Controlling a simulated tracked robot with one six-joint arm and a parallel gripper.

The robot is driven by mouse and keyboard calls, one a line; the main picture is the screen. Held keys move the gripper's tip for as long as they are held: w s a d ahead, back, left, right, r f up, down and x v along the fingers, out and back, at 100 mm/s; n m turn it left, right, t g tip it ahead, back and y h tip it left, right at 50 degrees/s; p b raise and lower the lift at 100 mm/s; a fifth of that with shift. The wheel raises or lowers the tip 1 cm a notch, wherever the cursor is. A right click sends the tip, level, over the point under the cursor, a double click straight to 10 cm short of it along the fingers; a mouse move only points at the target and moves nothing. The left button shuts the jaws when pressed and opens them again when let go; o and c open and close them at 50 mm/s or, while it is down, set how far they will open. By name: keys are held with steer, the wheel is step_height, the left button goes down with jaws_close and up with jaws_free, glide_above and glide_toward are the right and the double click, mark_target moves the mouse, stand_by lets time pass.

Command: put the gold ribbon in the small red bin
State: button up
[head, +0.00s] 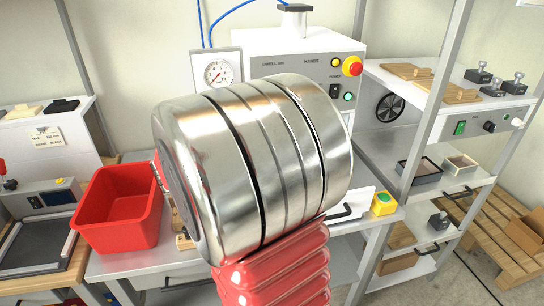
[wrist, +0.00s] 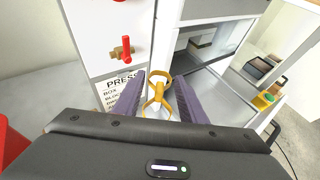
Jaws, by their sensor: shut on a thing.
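The gold ribbon (wrist: 157,94), a looped bow shape, is between the two dark purple fingers of my gripper (wrist: 160,102) in the wrist view. The fingers are shut on it, and its loops stick out above and below the grip. The small red bin (head: 117,225) stands on the bench at the left in the head view; I see no contents in the part of its inside that shows. A red patch at the wrist view's left edge may be the bin. In the head view my large metal arm joint hides my gripper and the ribbon.
A white machine with a gauge (head: 217,73) and a red stop button (head: 352,66) stands behind my arm. A shelf rack (head: 440,160) holds small trays at the right. A yellow button box (head: 383,204) sits near the bench's right edge.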

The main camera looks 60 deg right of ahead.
steer(key=w+a+n+t+y, duration=0.4)
steer(key=w+a+n+t, duration=0.3)
steer(key=w+a, duration=1)
steer(key=w+a+n+t+y, duration=0.2)
steer(key=a+n+y, duration=0.3)
steer(key=a, duration=1.5)
steer(key=shift+w+a+f+t, duration=0.15)
steer(key=shift+f+t, duration=0.25)
steer(key=shift+t, duration=0.1)
steer(key=shift+a, duration=0.1)
